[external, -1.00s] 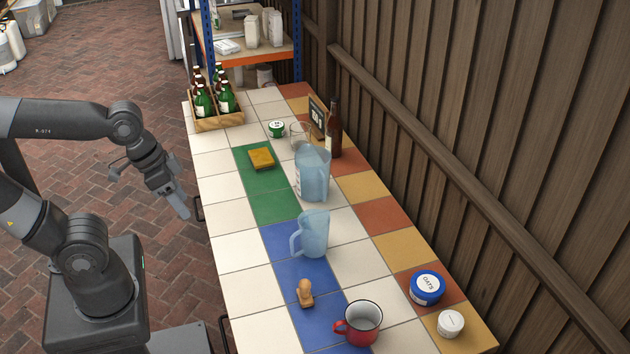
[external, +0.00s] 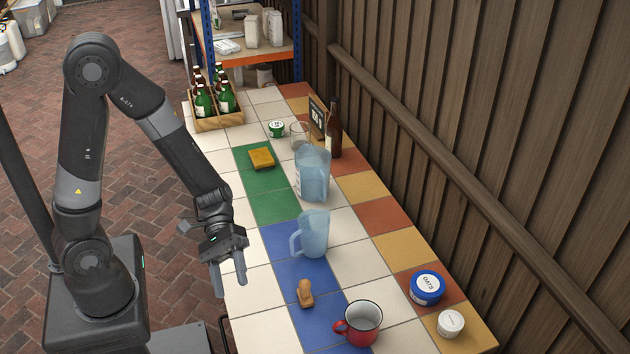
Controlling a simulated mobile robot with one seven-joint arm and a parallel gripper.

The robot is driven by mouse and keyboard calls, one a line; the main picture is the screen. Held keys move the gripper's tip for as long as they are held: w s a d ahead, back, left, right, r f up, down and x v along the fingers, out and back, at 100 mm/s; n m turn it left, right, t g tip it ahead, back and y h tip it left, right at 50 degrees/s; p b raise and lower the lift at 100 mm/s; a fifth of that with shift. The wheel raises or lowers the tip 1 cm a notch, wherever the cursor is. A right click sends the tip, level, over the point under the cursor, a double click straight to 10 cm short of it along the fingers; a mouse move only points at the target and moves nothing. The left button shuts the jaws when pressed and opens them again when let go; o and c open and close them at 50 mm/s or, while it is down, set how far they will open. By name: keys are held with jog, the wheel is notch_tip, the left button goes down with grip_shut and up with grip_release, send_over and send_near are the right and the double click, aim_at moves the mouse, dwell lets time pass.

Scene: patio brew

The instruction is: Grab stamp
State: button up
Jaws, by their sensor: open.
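The stamp (external: 305,293) is a small tan wooden piece with a rounded handle on a flat base. It stands on a blue tile near the front of the table. My gripper (external: 231,283) is open and empty, with its fingers pointing down over the table's left edge. It is to the left of the stamp and apart from it.
A red mug (external: 360,324) stands close to the stamp's right, and a blue pitcher (external: 314,235) stands behind it. A larger jug (external: 313,175), yellow sponge (external: 261,158) and bottle crate (external: 219,121) are farther back. An oats tub (external: 427,287) and white-lidded jar (external: 450,323) are at right.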

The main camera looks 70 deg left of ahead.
jog(key=w+f+n+t+h, duration=0.3)
jog(key=w+n+t, duration=0.1)
jog(key=w+n, duration=0.1)
jog(key=n+t+y, duration=0.8)
jog(key=n+t, duration=0.4)
jog(key=n, duration=0.3)
send_near(311, 296)
jog(key=r, duration=0.1)
jog(key=w+d+r, duration=0.1)
jog(key=r, duration=0.1)
jog(key=w+r, duration=0.1)
jog(key=shift+d+r, duration=0.25)
jog(key=shift+d, duration=0.15)
jog(key=shift+w+f+n, duration=0.15)
jog(key=shift+w+n, duration=0.05)
jog(key=shift+n, duration=0.1)
jog(key=x, duration=0.7)
jog(key=shift+w, duration=0.2)
jog(key=c, duration=1)
